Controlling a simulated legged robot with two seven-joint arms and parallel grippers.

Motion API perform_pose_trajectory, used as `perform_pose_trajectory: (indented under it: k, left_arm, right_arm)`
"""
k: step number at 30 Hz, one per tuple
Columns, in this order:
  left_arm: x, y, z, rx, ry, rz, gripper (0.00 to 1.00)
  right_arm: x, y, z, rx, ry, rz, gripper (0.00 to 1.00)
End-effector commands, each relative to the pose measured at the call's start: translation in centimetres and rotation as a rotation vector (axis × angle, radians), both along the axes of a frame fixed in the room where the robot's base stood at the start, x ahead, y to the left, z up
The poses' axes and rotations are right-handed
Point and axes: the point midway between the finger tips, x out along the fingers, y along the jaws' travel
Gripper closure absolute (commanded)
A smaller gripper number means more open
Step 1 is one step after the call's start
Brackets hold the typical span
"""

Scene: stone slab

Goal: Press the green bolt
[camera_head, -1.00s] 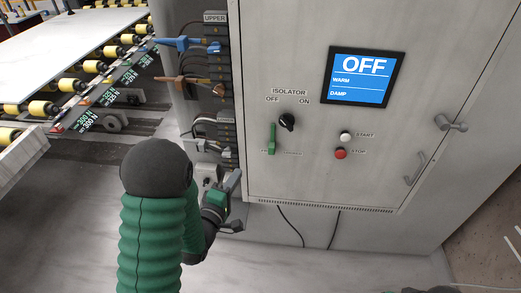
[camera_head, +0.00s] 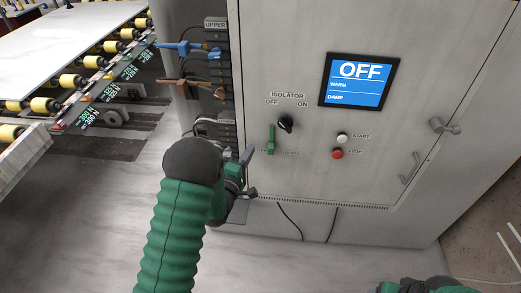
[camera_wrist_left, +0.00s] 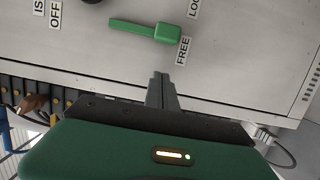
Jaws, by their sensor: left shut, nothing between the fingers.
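The green bolt (camera_head: 271,140) is a short bar standing upright on the grey cabinet front, below the black isolator knob (camera_head: 286,124). In the left wrist view the bolt (camera_wrist_left: 146,30) lies sideways, its thick end beside the FREE label (camera_wrist_left: 183,51). My left gripper (camera_head: 248,154) is at the cabinet's lower left, left of and a little below the bolt in the head view. Its fingers (camera_wrist_left: 161,76) are together and empty, apart from the bolt in the wrist view. Whether they touch the panel cannot be told. My right gripper's jaws do not show.
The cabinet has a blue screen (camera_head: 359,81) reading OFF, a white START button (camera_head: 342,138) and a red STOP button (camera_head: 338,154). Cable connectors (camera_head: 190,48) run along its left side. A roller conveyor (camera_head: 97,82) stands at the left.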

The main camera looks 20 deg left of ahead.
Motion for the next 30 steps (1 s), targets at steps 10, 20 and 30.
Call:
perform_pose_trajectory:
  k: [10, 20, 30]
  left_arm:
    - [0.8, -3.8, 0.1, 0.0, 0.001, -0.001, 1.0]
    - [0.9, -4.2, -0.1, 0.0, 0.0, -0.002, 1.0]
    - [2.1, -8.3, -0.1, 0.0, 0.001, -0.002, 1.0]
  right_arm:
    - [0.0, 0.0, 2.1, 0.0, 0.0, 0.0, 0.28]
    - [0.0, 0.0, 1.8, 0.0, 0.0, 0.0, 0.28]
    - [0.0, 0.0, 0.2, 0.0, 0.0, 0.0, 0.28]
